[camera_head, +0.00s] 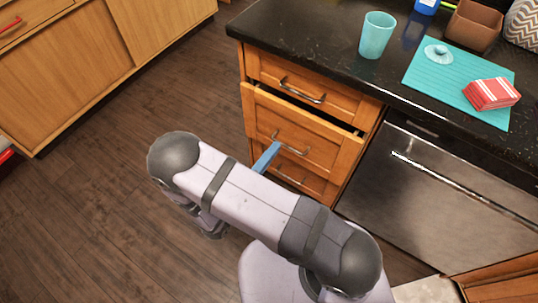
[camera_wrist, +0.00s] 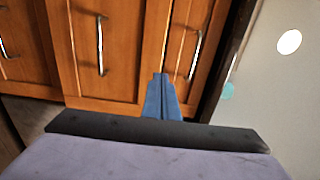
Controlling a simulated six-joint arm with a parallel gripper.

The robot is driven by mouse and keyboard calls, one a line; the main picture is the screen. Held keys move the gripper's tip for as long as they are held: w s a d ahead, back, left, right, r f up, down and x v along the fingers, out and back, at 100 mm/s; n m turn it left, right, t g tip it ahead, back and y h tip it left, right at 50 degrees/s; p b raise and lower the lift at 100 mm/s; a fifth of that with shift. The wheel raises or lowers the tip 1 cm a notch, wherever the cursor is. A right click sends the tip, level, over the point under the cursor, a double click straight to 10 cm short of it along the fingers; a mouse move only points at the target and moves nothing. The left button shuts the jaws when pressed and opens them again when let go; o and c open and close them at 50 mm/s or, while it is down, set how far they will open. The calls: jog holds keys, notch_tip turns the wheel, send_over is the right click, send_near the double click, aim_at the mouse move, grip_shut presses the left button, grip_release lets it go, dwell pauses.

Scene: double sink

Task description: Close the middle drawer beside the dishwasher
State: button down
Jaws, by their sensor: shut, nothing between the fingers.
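The middle drawer (camera_head: 315,142) is the wooden front with a metal handle (camera_head: 290,144) in the stack left of the dishwasher (camera_head: 430,195). It stands partly open, with a dark gap along its top edge. My gripper (camera_head: 273,148) is shut and empty, its blue fingers in front of that drawer near the handle's left end. In the wrist view the shut fingers (camera_wrist: 161,80) point at the wooden fronts, which appear turned sideways, with a drawer handle (camera_wrist: 100,45) to their left. I cannot tell whether the fingertips touch the wood. My arm hides part of the lower stack.
The top drawer (camera_head: 300,85) looks closed under the black countertop (camera_head: 320,45). A cyan cup (camera_head: 377,35), a teal mat (camera_head: 440,75) and a red-striped cloth (camera_head: 491,94) are on it. Open wooden floor (camera_head: 110,215) lies left; light cabinets (camera_head: 70,80) stand beyond.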

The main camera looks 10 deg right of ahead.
jog(key=shift+s+a, duration=0.5)
jog(key=f+b, duration=0.1)
jog(key=b, duration=0.2)
jog(key=shift+w+f+b, duration=0.15)
jog(key=shift+f+b, duration=0.2)
jog(key=shift+b, duration=0.05)
send_near(299, 118)
jog(key=x, duration=0.6)
jog(key=shift+w+d, duration=0.1)
jog(key=shift+d, duration=0.1)
